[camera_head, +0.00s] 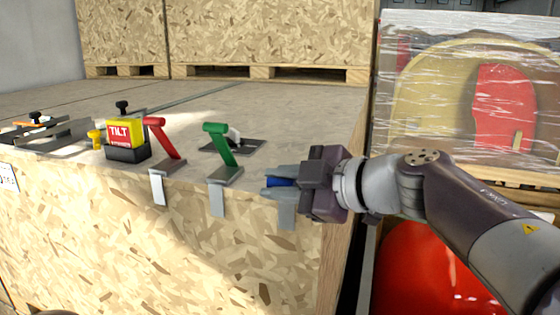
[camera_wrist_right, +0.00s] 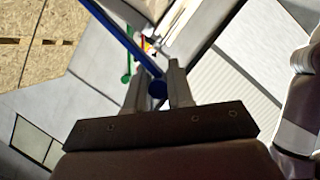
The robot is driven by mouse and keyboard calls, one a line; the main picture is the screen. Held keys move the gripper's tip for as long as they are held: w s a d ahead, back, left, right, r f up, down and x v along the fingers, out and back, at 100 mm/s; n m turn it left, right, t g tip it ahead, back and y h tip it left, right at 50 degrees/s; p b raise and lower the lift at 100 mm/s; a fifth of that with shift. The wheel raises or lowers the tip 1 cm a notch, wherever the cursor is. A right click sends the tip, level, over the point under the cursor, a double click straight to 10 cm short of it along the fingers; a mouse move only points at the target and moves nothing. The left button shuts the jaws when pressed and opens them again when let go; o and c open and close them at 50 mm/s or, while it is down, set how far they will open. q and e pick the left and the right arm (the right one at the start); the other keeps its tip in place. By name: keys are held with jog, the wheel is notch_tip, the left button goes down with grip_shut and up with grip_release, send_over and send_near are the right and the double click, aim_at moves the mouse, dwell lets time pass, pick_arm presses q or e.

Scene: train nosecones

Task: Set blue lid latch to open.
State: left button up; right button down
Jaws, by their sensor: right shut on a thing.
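The blue lid latch (camera_head: 282,182) is at the front right corner of the wooden crate top, mostly hidden by my right gripper. Its grey bracket (camera_head: 287,216) hangs over the crate's front edge. My right gripper (camera_head: 276,181) comes in from the right and is shut on the blue latch. In the right wrist view the latch's blue bar (camera_wrist_right: 122,34) runs from the upper left to a blue end between the fingers (camera_wrist_right: 157,82). My left gripper is not in view.
A green latch (camera_head: 222,142) and a red latch (camera_head: 160,137) stand on the same edge to the left. Further left is a yellow and red "TILT" box (camera_head: 125,134). A wrapped pallet load (camera_head: 470,90) and a red object (camera_head: 430,270) are at right.

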jog(key=r+m+p, duration=0.1)
jog(key=p, duration=0.2)
jog(key=w+r+m+g+p, duration=0.1)
jog(key=r+p, duration=0.1)
jog(key=p, duration=0.2)
jog(key=r+m+g+p, duration=0.1)
jog(key=p, duration=0.3)
jog(key=shift+w+d+r, duration=0.3)
jog(key=shift+w+r, duration=0.05)
jog(key=shift+r, duration=0.05)
jog(key=shift+w+d+r+m+g+p, duration=0.15)
jog(key=shift+w+m+g+p, duration=0.15)
jog(key=shift+w+m+p, duration=0.3)
jog(key=shift+w+d+r+m+g+y, duration=0.2)
jog(key=shift+w+r+m+g, duration=0.2)
jog(key=shift+m, duration=0.2)
jog(key=shift+w+d+r+m+g+y, duration=0.15)
jog(key=shift+w+r+m+g+y, duration=0.1)
jog(key=shift+w+m+g, duration=0.25)
jog(key=c, duration=1.1)
grip_release()
jog(key=shift+o, duration=0.2)
